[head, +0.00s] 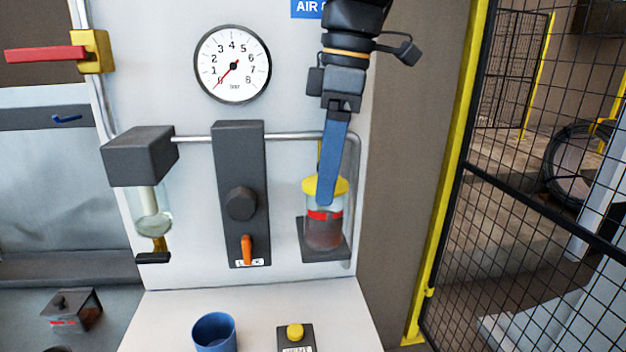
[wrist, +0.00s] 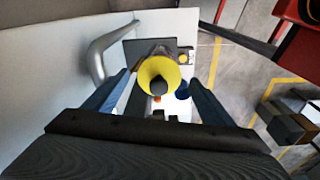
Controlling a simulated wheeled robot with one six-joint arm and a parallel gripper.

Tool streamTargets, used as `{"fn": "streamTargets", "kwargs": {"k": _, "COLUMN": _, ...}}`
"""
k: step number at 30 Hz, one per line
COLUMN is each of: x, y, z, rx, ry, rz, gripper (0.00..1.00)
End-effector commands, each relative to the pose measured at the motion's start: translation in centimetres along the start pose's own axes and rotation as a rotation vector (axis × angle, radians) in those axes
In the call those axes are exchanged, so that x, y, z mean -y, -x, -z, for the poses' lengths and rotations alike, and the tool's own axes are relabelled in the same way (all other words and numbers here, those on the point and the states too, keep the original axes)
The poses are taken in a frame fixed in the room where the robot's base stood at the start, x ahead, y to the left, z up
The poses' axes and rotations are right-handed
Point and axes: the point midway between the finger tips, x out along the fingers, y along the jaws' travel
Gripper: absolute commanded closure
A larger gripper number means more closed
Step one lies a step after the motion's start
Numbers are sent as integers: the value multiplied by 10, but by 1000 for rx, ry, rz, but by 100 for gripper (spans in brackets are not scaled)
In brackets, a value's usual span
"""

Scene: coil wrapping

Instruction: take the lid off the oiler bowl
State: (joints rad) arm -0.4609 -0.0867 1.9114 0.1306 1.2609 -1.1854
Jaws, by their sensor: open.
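The oiler bowl (head: 324,230) is a clear cup with a red band and dark liquid, standing on a dark bracket at the right of the panel. Its yellow lid (head: 343,186) sits on top; in the wrist view the lid (wrist: 172,74) is a yellow disc with a dark knob (wrist: 158,87) at its middle. My gripper (head: 327,200) comes down from above with blue fingers, and one finger hides part of the lid and bowl. In the wrist view my gripper (wrist: 160,93) is open, with one finger on each side of the lid and visible gaps between.
A grey pipe (head: 355,190) bends down close to the right of the bowl. A dark regulator block (head: 239,160) with an orange lever (head: 247,250) stands to the left. A blue cup (head: 214,334) and a yellow-knobbed block (head: 295,338) are on the shelf below.

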Motion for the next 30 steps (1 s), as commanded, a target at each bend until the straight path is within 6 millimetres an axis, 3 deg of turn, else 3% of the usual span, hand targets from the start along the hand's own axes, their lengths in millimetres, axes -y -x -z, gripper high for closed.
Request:
{"fn": "streamTargets", "kwargs": {"k": 2, "x": 0, "y": 0, "z": 1, "rx": 2, "ry": -1, "rz": 0, "gripper": 23}}
{"fn": "streamTargets", "kwargs": {"k": 10, "x": -2, "y": -6, "z": 22, "rx": 15, "ry": 1, "rz": 3, "gripper": 65}}
{"fn": "streamTargets", "kwargs": {"k": 24, "x": -2, "y": -4, "z": 21, "rx": 16, "ry": -1, "rz": 2, "gripper": 66}}
{"fn": "streamTargets", "kwargs": {"k": 30, "x": -3, "y": 10, "z": 23, "rx": 15, "ry": -1, "rz": 0, "gripper": 66}}
